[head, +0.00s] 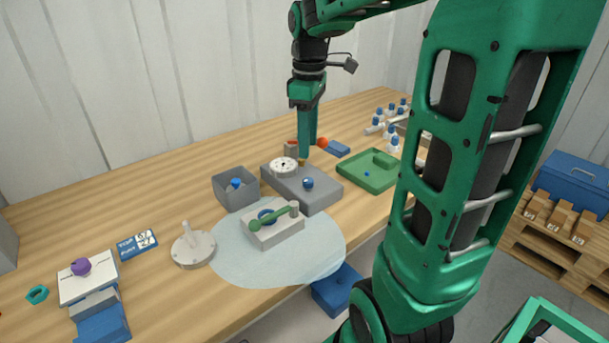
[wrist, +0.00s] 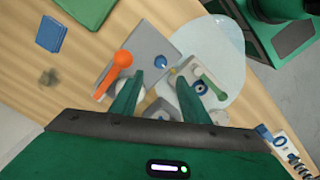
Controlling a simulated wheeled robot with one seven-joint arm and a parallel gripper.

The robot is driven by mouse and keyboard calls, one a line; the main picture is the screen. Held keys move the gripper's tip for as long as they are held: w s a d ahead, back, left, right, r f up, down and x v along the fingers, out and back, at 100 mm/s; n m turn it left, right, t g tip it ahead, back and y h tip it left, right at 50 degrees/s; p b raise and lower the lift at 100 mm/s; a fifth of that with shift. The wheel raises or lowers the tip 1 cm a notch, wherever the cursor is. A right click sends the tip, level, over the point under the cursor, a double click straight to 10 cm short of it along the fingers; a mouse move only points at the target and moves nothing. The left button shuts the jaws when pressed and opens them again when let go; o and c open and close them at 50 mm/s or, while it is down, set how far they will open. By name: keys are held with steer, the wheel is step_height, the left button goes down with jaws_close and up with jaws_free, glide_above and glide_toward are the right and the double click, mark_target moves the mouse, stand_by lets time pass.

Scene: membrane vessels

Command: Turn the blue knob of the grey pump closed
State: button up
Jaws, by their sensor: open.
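The grey pump (head: 312,197) is a flat grey box on the wooden bench, with a round white gauge (head: 284,165) on top. Its blue knob (head: 308,184) stands on the top face near the front. In the wrist view the pump (wrist: 148,45) lies beyond my fingers, and the blue knob (wrist: 159,70) shows just ahead of the gap between them. My gripper (head: 304,157) points down over the back part of the pump, behind the knob. In the wrist view my gripper (wrist: 160,84) has its two green fingers apart with nothing held between them.
A light grey block with a green lever (head: 275,225) stands in front of the pump on a pale round mat (head: 325,250). A grey bin (head: 235,190) is left, a green tray (head: 370,172) right. An orange ball-ended piece (wrist: 118,63) is close to the left finger.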

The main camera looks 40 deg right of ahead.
mark_target(308, 179)
step_height(308, 179, down, 10)
steer(key=shift+f, duration=0.1)
stand_by(0.4)
steer(key=c, duration=1.1)
